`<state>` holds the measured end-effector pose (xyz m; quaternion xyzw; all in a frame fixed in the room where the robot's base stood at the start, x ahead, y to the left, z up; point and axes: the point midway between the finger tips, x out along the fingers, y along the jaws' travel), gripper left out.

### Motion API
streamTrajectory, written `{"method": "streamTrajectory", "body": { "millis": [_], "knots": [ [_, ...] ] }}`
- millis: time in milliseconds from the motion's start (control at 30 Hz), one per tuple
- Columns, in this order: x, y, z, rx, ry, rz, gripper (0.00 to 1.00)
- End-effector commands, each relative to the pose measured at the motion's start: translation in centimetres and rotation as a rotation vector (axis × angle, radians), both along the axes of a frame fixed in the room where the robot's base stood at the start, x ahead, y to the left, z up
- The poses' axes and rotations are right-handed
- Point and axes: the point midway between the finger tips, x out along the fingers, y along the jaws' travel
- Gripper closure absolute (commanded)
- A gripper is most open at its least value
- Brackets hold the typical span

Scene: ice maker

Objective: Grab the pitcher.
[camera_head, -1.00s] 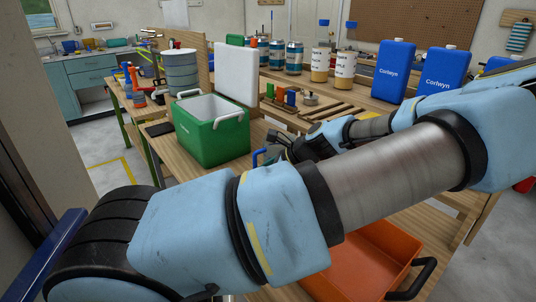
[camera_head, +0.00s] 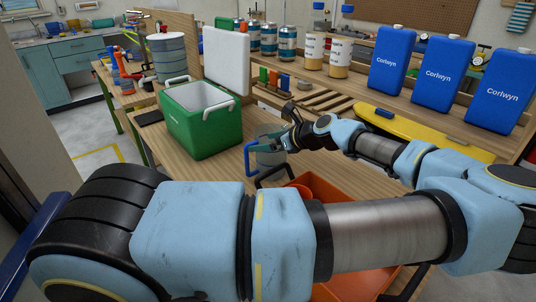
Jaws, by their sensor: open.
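The pitcher (camera_head: 270,159) is a grey-blue vessel with a blue handle on its left side. It stands on the wooden workbench, right of the green cooler and behind the orange tray. My gripper (camera_head: 285,143) is open at the pitcher's upper right, by its rim. I cannot tell whether a finger touches the pitcher or reaches inside it. The gripper covers part of the pitcher's top, and the handle side is in clear view.
A green cooler (camera_head: 203,134) with its white lid raised stands left of the pitcher. An orange tray (camera_head: 325,188) lies in front, partly under my arm. Blue Corlwyn jugs (camera_head: 436,73) and cans line the back. A yellow board (camera_head: 425,131) lies to the right. Bare wood shows left of the pitcher.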

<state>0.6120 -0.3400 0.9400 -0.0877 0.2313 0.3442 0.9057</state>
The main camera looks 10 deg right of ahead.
Motion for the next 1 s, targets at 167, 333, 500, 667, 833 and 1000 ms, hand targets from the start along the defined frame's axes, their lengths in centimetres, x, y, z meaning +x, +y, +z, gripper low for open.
{"method": "streamTrajectory", "body": {
  "millis": [167, 333, 500, 667, 833, 1000],
  "knots": [
    [1.7, 1.1, -0.8, 0.004, -0.001, 0.002, 0.01],
    [2.9, 2.1, -1.9, 0.001, 0.000, 0.001, 0.01],
    [3.1, 2.2, -2.2, -0.002, 0.000, 0.000, 0.01],
    [3.1, 2.2, -2.2, -0.002, 0.000, 0.000, 0.06],
    [3.1, 2.2, -2.2, -0.001, 0.000, 0.000, 0.25],
    [3.1, 2.2, -2.2, -0.001, 0.000, 0.000, 0.44]
  ]
}}
